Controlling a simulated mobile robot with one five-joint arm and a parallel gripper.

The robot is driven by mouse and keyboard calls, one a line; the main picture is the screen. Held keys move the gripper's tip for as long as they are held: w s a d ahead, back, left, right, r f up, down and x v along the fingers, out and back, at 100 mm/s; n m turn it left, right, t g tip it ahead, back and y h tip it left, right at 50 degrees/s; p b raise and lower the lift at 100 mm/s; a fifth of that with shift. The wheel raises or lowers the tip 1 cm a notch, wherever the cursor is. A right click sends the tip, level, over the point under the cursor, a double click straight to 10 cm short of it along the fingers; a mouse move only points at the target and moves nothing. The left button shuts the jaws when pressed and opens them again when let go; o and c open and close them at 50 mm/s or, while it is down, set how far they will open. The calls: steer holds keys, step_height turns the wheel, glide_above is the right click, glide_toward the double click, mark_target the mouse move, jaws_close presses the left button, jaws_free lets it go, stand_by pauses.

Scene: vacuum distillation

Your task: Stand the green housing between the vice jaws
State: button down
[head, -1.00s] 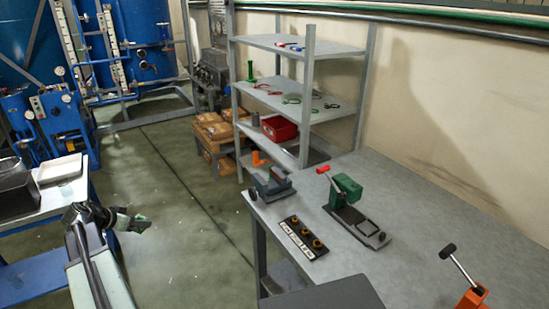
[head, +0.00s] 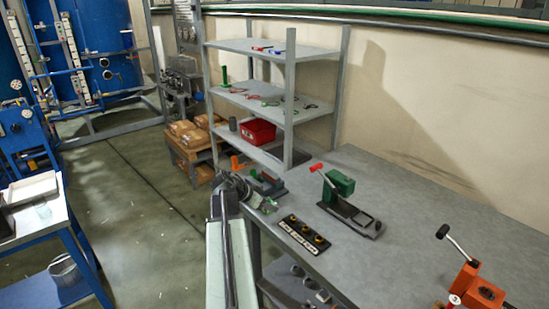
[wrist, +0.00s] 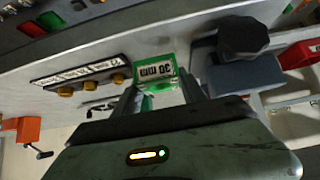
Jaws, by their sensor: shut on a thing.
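The green housing (wrist: 156,70), with a white label reading "30 mm" upside down, is between my gripper's fingers (wrist: 160,98) in the wrist view. In the head view my gripper (head: 260,203) holds the housing (head: 268,206) at the near left edge of the bench. The grey-blue vice (head: 268,183) stands just behind it on the bench corner, partly hidden by my arm's end. In the wrist view the vice (wrist: 222,75) with its black knob (wrist: 243,37) is to the right of the housing, apart from it. The gap between its jaws cannot be made out.
A black strip with several yellow-ringed parts (head: 303,236) lies right of my gripper. Beyond it stands a green press with a red handle (head: 340,185). An orange lever tool (head: 478,285) is at the right. A grey shelf rack (head: 289,110) stands behind. The bench's (head: 420,200) middle is clear.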

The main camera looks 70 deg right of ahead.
steer(key=shift+w+a, duration=0.1)
steer(key=shift+w, duration=0.2)
steer(key=shift+w+a, duration=0.1)
steer(key=shift+a, duration=0.05)
steer(key=w+a+n+t, duration=0.1)
steer(key=w+a+n, duration=0.1)
steer(key=w, duration=1)
steer(key=s+d+r+m+p, duration=0.1)
steer(key=s+d+r+p, duration=0.3)
steer(key=d+r+p, duration=0.25)
steer(key=s+d+r+m+p, duration=0.1)
steer(key=s+d+r+p, duration=0.2)
steer(key=d+r+p, duration=0.4)
steer(key=shift+g, duration=0.4)
steer(key=f+b, duration=0.7)
steer(key=d+f+b, duration=0.1)
steer(key=f+b, duration=0.3)
steer(key=shift+s+f, duration=0.1)
steer(key=shift+f, duration=0.1)
steer(key=c, duration=0.6)
jaws_free()
steer(key=o, duration=0.6)
